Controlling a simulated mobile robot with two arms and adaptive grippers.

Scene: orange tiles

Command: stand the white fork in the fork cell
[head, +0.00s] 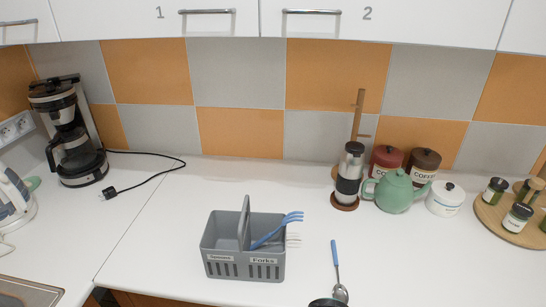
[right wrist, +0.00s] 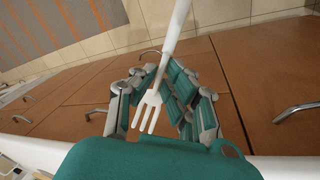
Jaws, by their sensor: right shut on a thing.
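The white fork (right wrist: 172,35) is in my right gripper (right wrist: 160,88) in the right wrist view. Its handle runs up out of the picture and its tines lie between the teal-padded fingers. The grey caddy (head: 222,268) stands on the white counter in the head view. Its front cells are labelled Spoons on the left and Forks on the right. A blue fork (head: 266,238) leans in the caddy with its tines past the right rim. Pale tine shapes show just below those tines; I cannot tell what they belong to.
A green teapot (head: 395,192), a French press (head: 349,175) and canisters stand at the back right. A coffee maker (head: 75,140) and its cable are at the left. Counter left of the caddy is clear.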

